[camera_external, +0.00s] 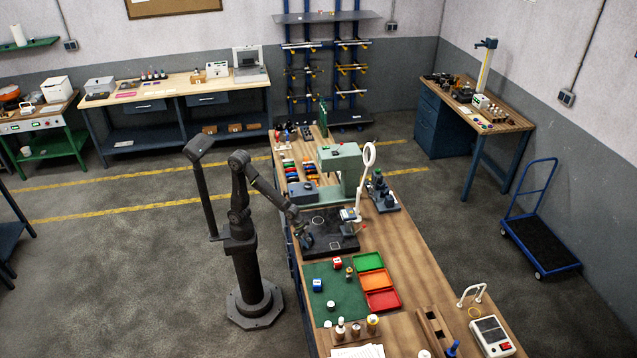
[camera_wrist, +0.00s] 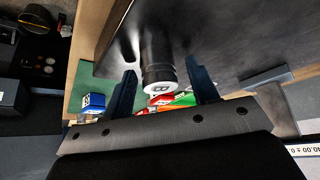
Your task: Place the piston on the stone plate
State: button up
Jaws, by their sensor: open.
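The piston (camera_wrist: 158,58) is a dark grey cylinder with a white, marked end face in the wrist view. It sits between the two fingers of my gripper (camera_wrist: 162,72), which are open with a gap on each side. Its far end meets the dark, shiny stone plate (camera_wrist: 235,40), and a reflection shows beside it. In the external view the stone plate (camera_external: 346,244) is a black slab on the bench with light ring outlines. My gripper (camera_external: 306,232) is low over its left edge, and the piston is too small there to tell from the gripper.
A green mat (camera_external: 318,272) in front holds a blue piece (camera_external: 317,285), a red piece (camera_external: 337,263) and others. Green (camera_external: 368,262), orange (camera_external: 375,282) and red (camera_external: 382,301) trays stand beside it. A green machine stand (camera_external: 342,165) rises behind the plate. A ring lamp (camera_external: 369,155) stands near it.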

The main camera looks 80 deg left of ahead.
jog(key=shift+r, duration=0.2)
jog(key=v, duration=1.2)
jog(key=shift+f, duration=0.1)
jog(key=x, duration=1.2)
jog(key=shift+f, duration=0.15)
jog(key=shift+r, duration=0.2)
